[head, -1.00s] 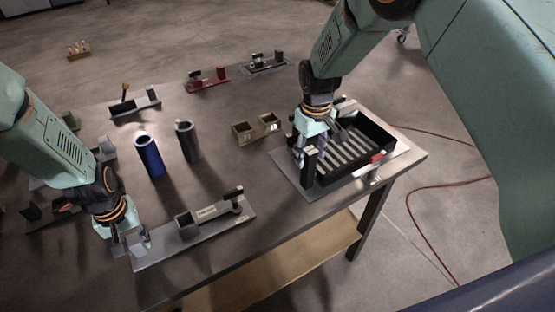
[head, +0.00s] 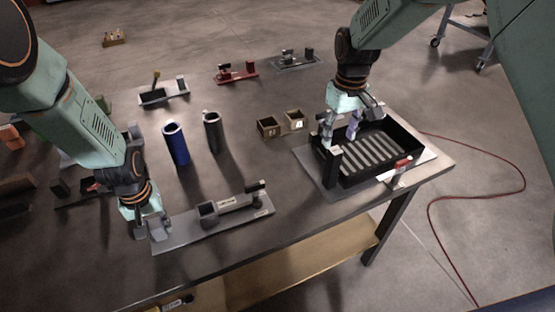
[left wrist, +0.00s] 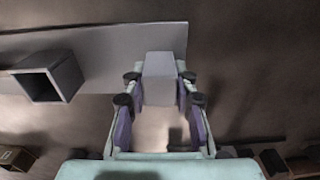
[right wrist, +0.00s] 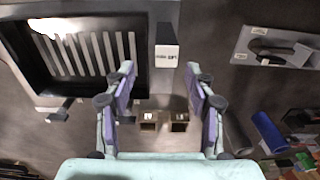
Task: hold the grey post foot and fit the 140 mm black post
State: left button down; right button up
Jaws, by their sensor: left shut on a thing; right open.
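The grey post foot (head: 240,222) is a long flat plate near the table's front edge. It bears an open square socket (head: 207,209), which also shows in the left wrist view (left wrist: 45,78). My left gripper (head: 152,229) is shut on the grey block (left wrist: 160,78) at the plate's left end. The black post (head: 331,169) stands upright at the front left corner of the black tray. Its pale labelled top shows in the right wrist view (right wrist: 167,57). My right gripper (right wrist: 160,75) is open and empty above the tray's left side, with the post showing between and beyond its fingertips.
The black ribbed tray (head: 402,141) sits at the table's right. Blue (head: 176,145) and dark (head: 212,132) cylinders stand in the middle, with two small tan boxes (head: 267,127) nearby. A red fixture (head: 237,74) is further back. The table between socket and tray is clear.

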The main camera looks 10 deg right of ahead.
aim_at(333, 162)
notch_tip(333, 162, down, 3)
jog(key=shift+f, duration=0.2)
jog(key=f, duration=0.3)
jog(key=s+f, duration=0.1)
jog(key=shift+a+f, duration=0.3)
jog(key=shift+f, duration=0.4)
grip_shut()
